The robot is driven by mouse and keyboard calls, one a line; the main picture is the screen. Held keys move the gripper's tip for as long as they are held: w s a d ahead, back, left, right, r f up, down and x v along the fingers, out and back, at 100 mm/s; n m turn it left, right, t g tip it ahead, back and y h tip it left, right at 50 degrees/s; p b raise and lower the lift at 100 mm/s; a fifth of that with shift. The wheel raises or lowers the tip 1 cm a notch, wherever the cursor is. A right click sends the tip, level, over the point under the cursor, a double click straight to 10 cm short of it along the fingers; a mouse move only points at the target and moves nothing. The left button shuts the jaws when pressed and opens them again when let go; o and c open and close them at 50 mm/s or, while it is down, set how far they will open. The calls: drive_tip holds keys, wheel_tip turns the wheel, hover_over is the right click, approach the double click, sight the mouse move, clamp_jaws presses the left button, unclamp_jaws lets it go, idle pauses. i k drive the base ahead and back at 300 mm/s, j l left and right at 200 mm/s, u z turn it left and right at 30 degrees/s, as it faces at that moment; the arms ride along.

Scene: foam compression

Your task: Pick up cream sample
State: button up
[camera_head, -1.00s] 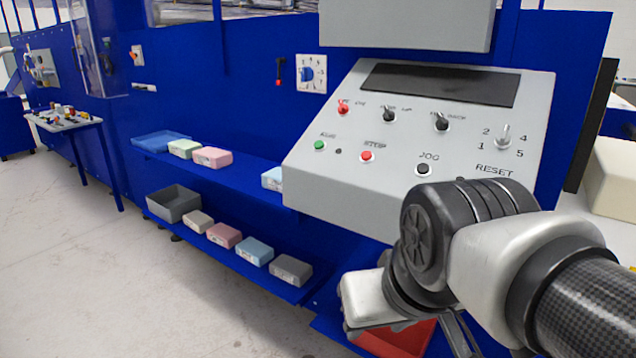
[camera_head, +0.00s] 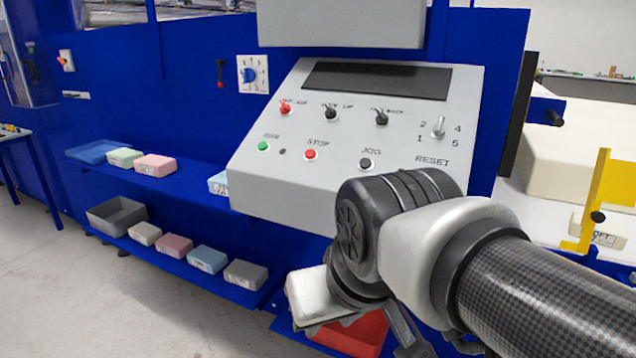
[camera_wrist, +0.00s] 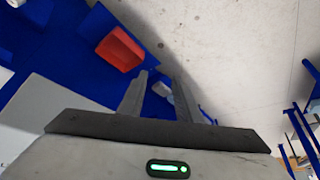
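A small cream block (camera_head: 600,234) with dark lettering on its front lies on the white surface at the right edge of the head view, partly behind a yellow bracket. A small beige block (camera_head: 145,233) sits on the lower blue shelf, next to the grey bin. I cannot tell from the labels which one is the cream sample. My gripper shows in the wrist view (camera_wrist: 161,82), fingers apart and nothing held between them. It points down toward the floor in front of the console, away from both blocks.
The grey control console (camera_head: 340,140) stands close behind my arm. A red bin (camera_head: 352,334) lies below my wrist. Pink, blue and grey blocks line the shelves. A yellow bracket (camera_head: 606,190) and a large cream slab (camera_head: 575,150) stand at right.

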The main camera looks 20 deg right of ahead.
sight(611, 233)
drive_tip(key=z, duration=2.2)
drive_tip(key=i+l, duration=0.4)
drive_tip(key=i+l+u, duration=0.1)
drive_tip(key=i+l, duration=0.25)
drive_tip(key=l, duration=0.15)
drive_tip(key=i+l, duration=0.35)
drive_tip(key=l, duration=0.15)
drive_tip(key=i+u, duration=0.05)
